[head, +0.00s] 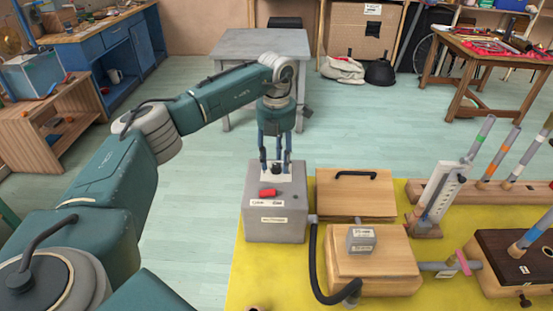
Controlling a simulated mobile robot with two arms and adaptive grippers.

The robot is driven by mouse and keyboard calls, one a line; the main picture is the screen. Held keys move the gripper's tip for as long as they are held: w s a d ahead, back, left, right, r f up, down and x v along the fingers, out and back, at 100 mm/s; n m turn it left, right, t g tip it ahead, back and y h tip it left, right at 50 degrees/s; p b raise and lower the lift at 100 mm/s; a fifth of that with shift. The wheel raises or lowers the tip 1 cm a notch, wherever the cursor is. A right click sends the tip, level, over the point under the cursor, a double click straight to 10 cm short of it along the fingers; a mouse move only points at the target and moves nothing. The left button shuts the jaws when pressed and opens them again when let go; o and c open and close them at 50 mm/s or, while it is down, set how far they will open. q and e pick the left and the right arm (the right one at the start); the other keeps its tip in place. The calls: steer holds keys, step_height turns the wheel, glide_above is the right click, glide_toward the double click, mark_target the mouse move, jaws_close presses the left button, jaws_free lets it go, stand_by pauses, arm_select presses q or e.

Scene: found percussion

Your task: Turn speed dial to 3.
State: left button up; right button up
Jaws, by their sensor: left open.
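A grey box (274,223) stands on the yellow table at its far left corner. On its top is a white dial plate with a small dark dial (277,168) near the far edge. My left gripper (275,163) points down over the dial, its open fingers on either side of it. I cannot tell whether the fingers touch the dial. The dial's pointer and numbers are hidden or too small to read. A red switch (267,193) and white labels are on the nearer part of the box. My right gripper is not in view.
Right of the box are a wooden box with a dark handle (355,193), another wooden box (372,263) with a black hose (314,265), and an upright white gauge (437,192). Several grey tubes stand further right. The yellow table's front left (265,280) is mostly clear.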

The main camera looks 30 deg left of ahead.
arm_select(q)
steer(key=shift+f, duration=0.5)
steer(key=shift+c, duration=0.5)
jaws_close()
